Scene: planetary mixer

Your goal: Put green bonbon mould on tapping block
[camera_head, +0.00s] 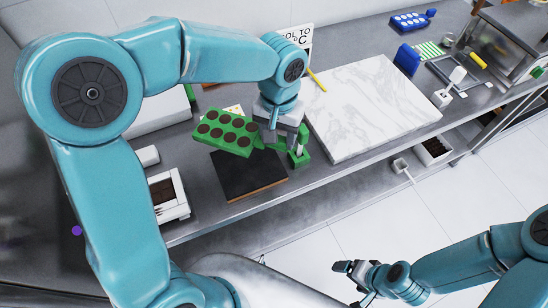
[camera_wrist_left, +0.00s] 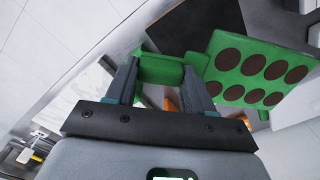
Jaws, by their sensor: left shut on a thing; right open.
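The green bonbon mould (camera_head: 228,133) has dark brown round cavities in two rows and a tab at one end. My left gripper (camera_head: 275,138) is shut on that tab. In the left wrist view my left gripper (camera_wrist_left: 162,78) has the tab between its fingers, and the mould (camera_wrist_left: 258,69) extends to the right. The tapping block (camera_head: 246,178) is a dark square slab with a wooden edge on the counter. The mould overlaps its far edge in the head view; its height above it is unclear. My right gripper (camera_head: 350,268) is open and empty over the floor.
A white marble slab (camera_head: 370,105) lies further right. A white tray with dark contents (camera_head: 168,195) is left of the block. The counter's front edge (camera_head: 230,213) is close to the block.

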